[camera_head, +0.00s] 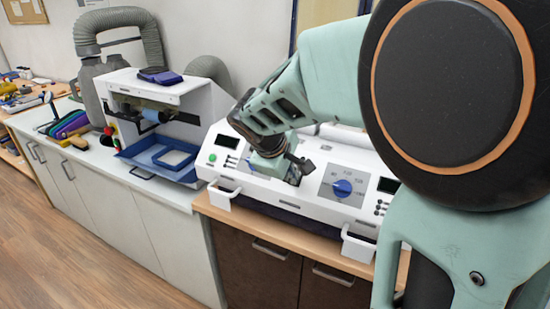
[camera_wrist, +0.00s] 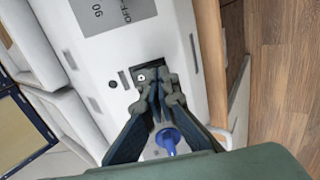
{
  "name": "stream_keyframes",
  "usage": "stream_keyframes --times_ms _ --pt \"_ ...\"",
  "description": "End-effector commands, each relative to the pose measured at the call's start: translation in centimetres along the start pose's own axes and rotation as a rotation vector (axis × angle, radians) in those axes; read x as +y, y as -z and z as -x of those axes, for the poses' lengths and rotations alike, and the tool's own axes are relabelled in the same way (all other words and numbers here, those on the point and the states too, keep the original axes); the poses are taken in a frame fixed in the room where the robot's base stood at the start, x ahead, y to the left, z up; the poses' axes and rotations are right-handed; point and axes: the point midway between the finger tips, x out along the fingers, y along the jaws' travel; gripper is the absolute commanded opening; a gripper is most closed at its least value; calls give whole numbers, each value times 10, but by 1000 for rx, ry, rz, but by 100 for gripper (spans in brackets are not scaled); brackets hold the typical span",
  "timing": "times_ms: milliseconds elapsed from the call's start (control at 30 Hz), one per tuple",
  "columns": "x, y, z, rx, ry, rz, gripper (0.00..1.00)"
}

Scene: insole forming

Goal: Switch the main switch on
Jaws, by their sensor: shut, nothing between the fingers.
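The white machine (camera_head: 322,207) with a control panel stands on the wooden-topped cabinet. My gripper (camera_head: 300,166) is over the middle of its panel in the head view, with its fingers close to the panel face. In the wrist view my gripper (camera_wrist: 160,82) is shut and empty. Its fingertips lie just beside a small dark square fitting with a pale mark (camera_wrist: 141,76), which looks like the main switch. I cannot tell whether they touch it or which way it is set. In the head view my gripper hides that spot.
A blue dial (camera_head: 343,188) on a grey plate is right of my gripper; another blue knob (camera_wrist: 167,139) shows between my fingers. A green button (camera_head: 212,157) is at the panel's left. White handles (camera_head: 223,194) jut out in front. A second white machine (camera_head: 154,110) stands left.

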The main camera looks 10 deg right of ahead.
Motion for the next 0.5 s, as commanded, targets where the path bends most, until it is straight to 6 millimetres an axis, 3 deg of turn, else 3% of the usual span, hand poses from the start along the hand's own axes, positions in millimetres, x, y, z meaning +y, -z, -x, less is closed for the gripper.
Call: stream_keyframes --times_ms 233,500 --pt "-5 0 -11 0 -4 -1 0" --pt "-2 0 -7 -1 -4 0 0"
